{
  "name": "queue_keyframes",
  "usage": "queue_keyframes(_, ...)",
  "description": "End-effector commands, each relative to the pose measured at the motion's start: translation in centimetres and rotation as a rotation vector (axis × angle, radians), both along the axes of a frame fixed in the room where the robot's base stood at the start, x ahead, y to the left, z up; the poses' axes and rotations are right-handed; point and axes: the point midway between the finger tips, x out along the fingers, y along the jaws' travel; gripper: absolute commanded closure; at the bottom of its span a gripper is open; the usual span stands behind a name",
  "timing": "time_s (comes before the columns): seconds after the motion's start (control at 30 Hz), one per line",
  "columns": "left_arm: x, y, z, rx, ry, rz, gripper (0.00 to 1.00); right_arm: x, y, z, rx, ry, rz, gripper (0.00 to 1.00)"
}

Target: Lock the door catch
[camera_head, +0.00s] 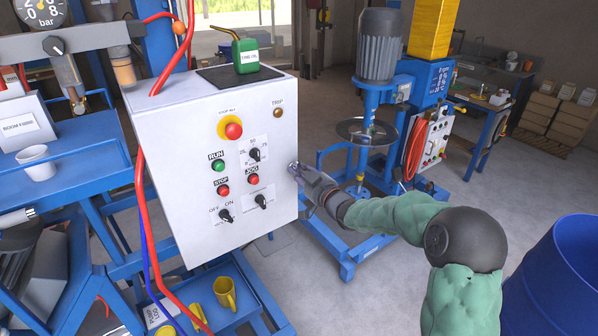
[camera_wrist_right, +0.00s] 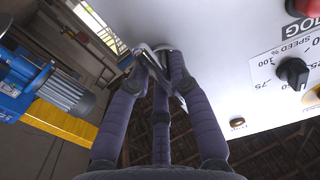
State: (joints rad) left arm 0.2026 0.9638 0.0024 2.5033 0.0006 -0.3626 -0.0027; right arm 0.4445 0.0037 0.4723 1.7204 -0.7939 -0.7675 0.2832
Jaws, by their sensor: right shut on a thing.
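The white control cabinet (camera_head: 215,185) stands in the middle of the head view, its front panel carrying buttons and knobs. My right gripper (camera_head: 300,172) is at the right edge of its door, about halfway up. In the right wrist view the fingers of my right gripper (camera_wrist_right: 160,62) are shut on a silver metal part, the door catch (camera_wrist_right: 152,48), against the white cabinet (camera_wrist_right: 225,60). The fingers hide much of the catch, so I cannot tell whether it is locked. My left gripper is in neither view.
A green oil can (camera_head: 246,56) stands on top of the cabinet. Red hose (camera_head: 145,200) runs down its left side. The blue mixer (camera_head: 385,85) stands behind my right arm. A blue drum (camera_head: 560,275) is at the lower right.

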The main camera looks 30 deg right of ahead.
Motion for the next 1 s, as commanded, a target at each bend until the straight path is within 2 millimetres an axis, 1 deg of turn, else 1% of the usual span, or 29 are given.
queue_keyframes(0.13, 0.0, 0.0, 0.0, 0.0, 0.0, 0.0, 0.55, 0.0, 0.0, -0.1, 0.003, 0.003, 0.0, 1.0)
queue_keyframes(0.17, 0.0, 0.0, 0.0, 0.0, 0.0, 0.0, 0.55, 0.0, 0.0, -0.1, 0.003, 0.002, 0.0, 0.77)
queue_keyframes(0.2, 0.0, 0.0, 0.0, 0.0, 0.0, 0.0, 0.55, 0.0, 0.0, -0.1, 0.002, 0.002, 0.0, 0.66)
queue_keyframes(0.23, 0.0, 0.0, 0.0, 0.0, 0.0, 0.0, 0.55, 0.0, 0.0, -0.1, 0.002, 0.002, 0.0, 0.57)
queue_keyframes(0.27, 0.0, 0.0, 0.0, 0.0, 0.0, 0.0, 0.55, 0.0, 0.0, -0.1, 0.002, 0.002, 0.0, 0.55)
queue_keyframes(0.57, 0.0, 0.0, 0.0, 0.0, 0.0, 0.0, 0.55, 0.0, 0.0, 0.0, 0.0, 0.001, 0.0, 0.55)
queue_keyframes(0.67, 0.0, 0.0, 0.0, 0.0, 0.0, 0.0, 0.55, -0.5, -0.1, 0.0, 0.0, 0.0, -0.001, 0.55)
queue_keyframes(0.77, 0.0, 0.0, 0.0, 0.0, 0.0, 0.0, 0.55, -1.5, -0.2, 0.0, 0.0, 0.0, -0.002, 0.55)
queue_keyframes(0.87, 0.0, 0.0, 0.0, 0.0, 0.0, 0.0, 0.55, -3.2, -0.3, 0.0, -0.001, 0.001, -0.003, 0.55)
queue_keyframes(1.0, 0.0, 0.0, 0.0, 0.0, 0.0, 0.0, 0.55, -6.1, -0.6, 0.0, -0.001, 0.001, -0.003, 0.55)
